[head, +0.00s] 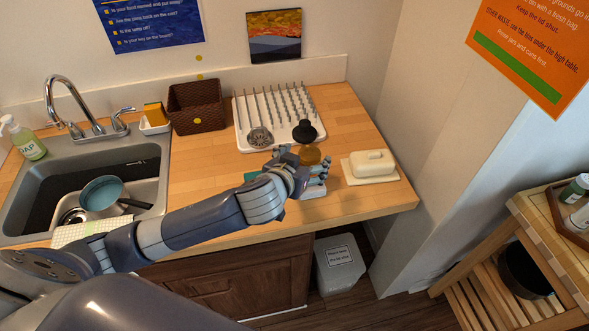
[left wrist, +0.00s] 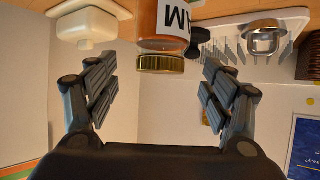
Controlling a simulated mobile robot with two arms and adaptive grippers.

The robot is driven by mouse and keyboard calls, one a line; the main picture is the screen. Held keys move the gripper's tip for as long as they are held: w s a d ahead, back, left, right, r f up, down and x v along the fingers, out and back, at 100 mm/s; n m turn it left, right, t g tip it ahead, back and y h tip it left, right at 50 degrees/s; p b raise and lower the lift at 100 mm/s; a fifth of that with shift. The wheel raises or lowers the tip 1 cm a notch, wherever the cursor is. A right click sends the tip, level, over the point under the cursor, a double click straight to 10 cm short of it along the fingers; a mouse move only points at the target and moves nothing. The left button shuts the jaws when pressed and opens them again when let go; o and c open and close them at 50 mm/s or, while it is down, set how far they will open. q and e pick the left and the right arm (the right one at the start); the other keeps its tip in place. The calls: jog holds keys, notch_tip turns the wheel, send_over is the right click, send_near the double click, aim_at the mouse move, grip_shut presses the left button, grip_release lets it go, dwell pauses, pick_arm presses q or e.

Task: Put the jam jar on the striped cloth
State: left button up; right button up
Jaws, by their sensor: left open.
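The jam jar (head: 309,155) stands on the wooden counter, just beyond my left gripper (head: 304,171). Its gold lid and amber body show in the head view, with the lower part hidden by the fingers. In the left wrist view, which looks upside down, the jar's label (left wrist: 175,20) and gold lid (left wrist: 160,64) lie between the spread fingers of the left gripper (left wrist: 159,75). The gripper is open and empty. A teal piece (head: 252,176), perhaps the striped cloth, shows beside my left forearm, mostly hidden behind it. My right gripper is not in view.
A white butter dish (head: 373,163) sits on a board right of the jar. A dish rack (head: 262,108) with a black-topped item (head: 304,131) is behind it. A brown basket (head: 197,107) and the sink (head: 40,195) are left. The counter's front right is clear.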

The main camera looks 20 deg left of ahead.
pick_arm(q)
jog(key=b+v, duration=0.1)
jog(key=v, duration=0.6)
jog(key=shift+s, duration=0.25)
jog(key=shift+r, duration=0.1)
jog(key=s+a+f+m+g, duration=0.1)
jog(key=s+a+f+g, duration=0.2)
jog(key=s+f+g, duration=1.15)
jog(key=s+f+t+b, duration=0.1)
jog(key=s+f+t, duration=0.15)
jog(key=f, duration=0.85)
jog(key=s+f+t+b, duration=0.1)
jog(key=s+f, duration=0.3)
jog(key=f, duration=0.7)
jog(key=s+f+t+b, duration=0.1)
jog(key=s+f, duration=0.2)
jog(key=f, duration=0.9)
jog(key=s+a+f+g+b, duration=0.1)
jog(key=s+a+f+b, duration=0.1)
jog(key=s+f, duration=1.4)
jog(key=shift+s+a+m, duration=0.25)
jog(key=shift+a+m, duration=0.15)
jog(key=shift+a, duration=0.15)
